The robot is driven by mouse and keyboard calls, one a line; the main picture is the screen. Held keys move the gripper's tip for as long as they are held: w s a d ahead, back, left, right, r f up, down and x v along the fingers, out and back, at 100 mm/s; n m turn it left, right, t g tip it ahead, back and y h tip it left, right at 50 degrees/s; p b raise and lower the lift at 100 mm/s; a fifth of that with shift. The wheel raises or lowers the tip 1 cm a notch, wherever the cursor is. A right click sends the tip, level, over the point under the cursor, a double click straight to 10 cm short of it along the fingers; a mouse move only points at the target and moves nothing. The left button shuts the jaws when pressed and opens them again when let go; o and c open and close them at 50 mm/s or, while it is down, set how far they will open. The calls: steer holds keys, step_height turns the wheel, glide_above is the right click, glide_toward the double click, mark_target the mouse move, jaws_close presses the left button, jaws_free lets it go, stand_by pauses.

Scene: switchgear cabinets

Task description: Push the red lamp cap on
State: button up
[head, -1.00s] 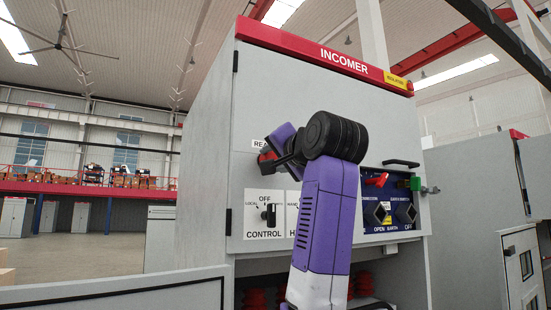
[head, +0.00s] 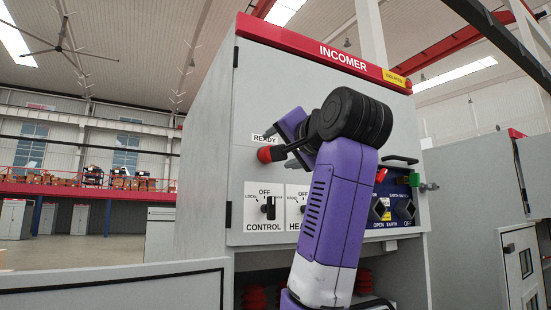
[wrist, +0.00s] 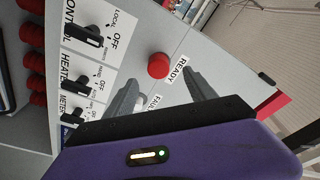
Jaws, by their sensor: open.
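The red lamp cap (head: 265,154) sits on the incomer cabinet's front panel, just below the READY label (head: 264,139). It also shows in the wrist view (wrist: 158,65), round and red, beside the READY label. My gripper (wrist: 165,85) is open, with its two grey fingers apart and nothing between them. The fingertips point toward the panel, and the cap lies just beyond them in the wrist view. In the head view my gripper is to the right of the cap, apart from it. A FAULT label (wrist: 153,103) is partly hidden behind the fingers.
The CONTROL switch (head: 268,208) and the HEATER switch (wrist: 80,82) are on the panel below the lamp. A dark blue panel with handles (head: 404,208) is to the right. An open grey door edge (head: 110,285) crosses the lower left.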

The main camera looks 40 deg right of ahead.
steer(key=v, duration=0.2)
steer(key=shift+s+a, duration=0.2)
steer(key=shift+s, duration=0.1)
stand_by(0.4)
